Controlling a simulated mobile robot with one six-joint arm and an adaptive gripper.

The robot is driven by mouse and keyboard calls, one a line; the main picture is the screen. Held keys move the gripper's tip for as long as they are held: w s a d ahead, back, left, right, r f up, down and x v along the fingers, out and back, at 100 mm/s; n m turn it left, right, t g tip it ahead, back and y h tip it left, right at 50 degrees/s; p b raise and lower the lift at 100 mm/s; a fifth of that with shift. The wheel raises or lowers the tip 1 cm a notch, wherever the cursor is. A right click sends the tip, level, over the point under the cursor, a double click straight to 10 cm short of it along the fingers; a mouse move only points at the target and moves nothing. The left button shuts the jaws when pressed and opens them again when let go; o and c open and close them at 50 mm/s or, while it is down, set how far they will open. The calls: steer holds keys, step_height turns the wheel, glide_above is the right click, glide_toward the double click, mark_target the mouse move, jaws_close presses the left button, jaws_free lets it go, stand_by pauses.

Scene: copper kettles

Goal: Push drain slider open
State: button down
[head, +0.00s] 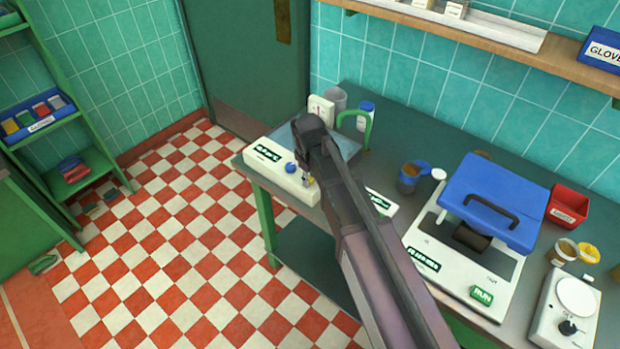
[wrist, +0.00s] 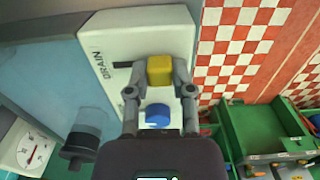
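The drain slider is a yellow block (wrist: 160,71) on the white front panel (wrist: 118,28) of a bath-like device. A short dark slot (wrist: 122,65) shows to its left, beside the printed word DRAIN. My gripper (wrist: 160,75) has one finger on each side of the yellow block, and both fingertips appear to touch it. A blue knob (wrist: 157,115) lies between the fingers, nearer my palm. In the head view the device (head: 268,163) stands at the table's left end. My gripper (head: 308,178) reaches down over its front, and my arm hides part of it.
A gauge (wrist: 33,149) and a dark cylindrical part (wrist: 82,140) show at left in the wrist view. On the table are a blue-lidded machine (head: 495,200), a red bin (head: 568,205) and small jars. A shelf (head: 480,40) runs above.

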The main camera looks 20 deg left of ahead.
steer(key=shift+w+d, duration=0.3)
steer(key=shift+w, duration=0.5)
steer(key=shift+w+d, duration=0.3)
steer(key=shift+w, duration=0.45)
steer(key=shift+c, duration=2.4)
jaws_free()
steer(key=shift+s, duration=0.2)
